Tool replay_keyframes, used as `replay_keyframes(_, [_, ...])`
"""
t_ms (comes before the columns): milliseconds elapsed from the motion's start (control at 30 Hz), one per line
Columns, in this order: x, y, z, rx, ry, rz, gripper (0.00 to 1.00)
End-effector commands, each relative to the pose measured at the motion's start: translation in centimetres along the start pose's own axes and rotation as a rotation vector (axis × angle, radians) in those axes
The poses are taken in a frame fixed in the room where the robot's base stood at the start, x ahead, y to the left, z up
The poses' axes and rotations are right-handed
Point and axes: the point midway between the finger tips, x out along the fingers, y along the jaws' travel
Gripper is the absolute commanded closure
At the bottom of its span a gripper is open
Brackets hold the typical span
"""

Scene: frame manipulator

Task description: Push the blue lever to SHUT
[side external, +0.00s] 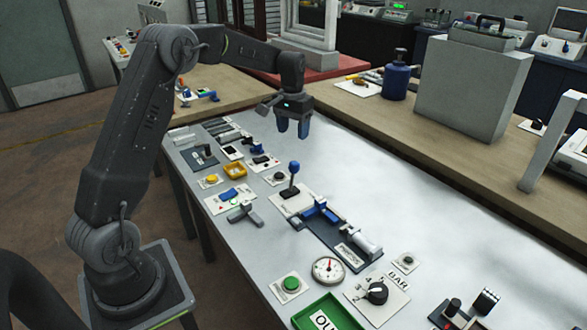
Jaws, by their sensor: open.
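A lever with a blue knob (294,167) stands up, roughly upright, from a black base on a white plate (283,205) in the middle of the table. Any lettering on that plate is too small to read. My gripper (292,136) hangs above the table, behind the lever in the picture and apart from it. Its two blue fingers point down, open, with nothing between them.
A blue-handled clamp device (321,209) on a dark plate sits just right of the lever. The table's right side (430,210) is clear.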

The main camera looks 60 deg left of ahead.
Motion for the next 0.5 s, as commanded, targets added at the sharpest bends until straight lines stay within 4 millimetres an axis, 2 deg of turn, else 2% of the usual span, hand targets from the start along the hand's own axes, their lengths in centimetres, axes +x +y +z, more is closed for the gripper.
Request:
replay_keyframes(167, [2.3,0.0,0.1,0.0,-0.006,0.001,0.4])
replay_keyframes(500, [9.2,0.1,0.1,0.001,-0.004,0.002,0.4])
